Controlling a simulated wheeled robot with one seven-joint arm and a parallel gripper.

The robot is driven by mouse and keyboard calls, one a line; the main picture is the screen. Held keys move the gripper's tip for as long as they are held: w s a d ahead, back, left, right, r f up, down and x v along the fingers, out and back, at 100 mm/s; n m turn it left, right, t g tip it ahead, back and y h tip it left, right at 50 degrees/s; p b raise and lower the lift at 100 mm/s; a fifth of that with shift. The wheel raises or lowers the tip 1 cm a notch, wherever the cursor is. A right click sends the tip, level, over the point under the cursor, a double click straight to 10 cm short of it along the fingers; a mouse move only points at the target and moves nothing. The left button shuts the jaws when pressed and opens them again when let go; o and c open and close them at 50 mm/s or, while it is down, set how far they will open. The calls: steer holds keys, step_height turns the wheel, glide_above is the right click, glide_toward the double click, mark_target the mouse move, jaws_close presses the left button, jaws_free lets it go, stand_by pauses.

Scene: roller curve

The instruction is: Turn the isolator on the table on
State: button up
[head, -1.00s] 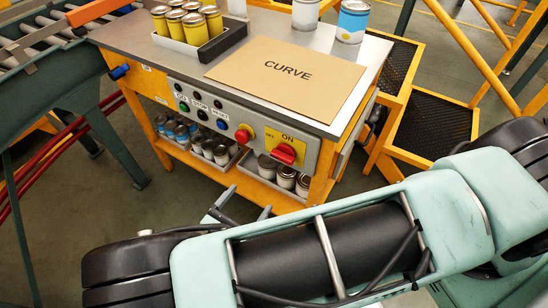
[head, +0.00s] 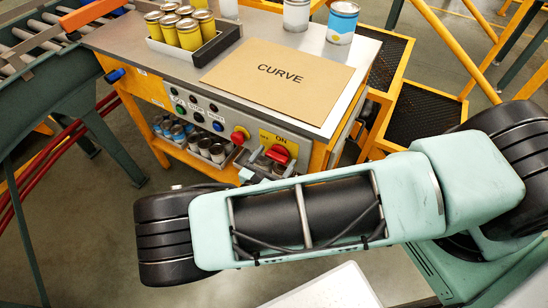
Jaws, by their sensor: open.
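The isolator is a red rotary handle (head: 278,154) on a yellow plate marked OFF and ON, at the right end of the grey control panel (head: 205,121) on the table's front. My gripper (head: 262,161) is open right in front of the isolator, its fingers at the handle's lower left. My arm hides most of the gripper, and the fingers cover part of the plate. I cannot tell whether the fingers touch the handle, nor its exact angle.
A red round button (head: 240,135) sits close left of the isolator, with smaller buttons further left. Cans (head: 205,147) stand on the lower shelf. The tabletop holds a CURVE board (head: 278,78), a tray of yellow cans (head: 190,48) and paint cans (head: 342,22).

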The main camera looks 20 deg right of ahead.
steer(key=shift+c, duration=0.4)
steer(key=c, duration=0.9)
steer(key=shift+m, duration=0.4)
steer(key=m+b, duration=0.2)
steer(key=m, duration=0.1)
steer(key=shift+s+f+m, duration=0.1)
steer(key=shift+m, duration=0.3)
steer(key=m+b, duration=0.1)
steer(key=m, duration=0.3)
steer(key=shift+b, duration=0.35)
steer(key=m+b, duration=0.1)
steer(key=m, duration=0.4)
steer(key=shift+s+f+b, duration=0.1)
steer(key=shift+f+b, duration=0.05)
steer(key=shift+b, duration=0.2)
steer(key=m+b, duration=0.1)
steer(key=m, duration=0.3)
steer(key=shift+d+b, duration=0.1)
steer(key=shift+b, duration=0.25)
steer(key=shift+m, duration=0.3)
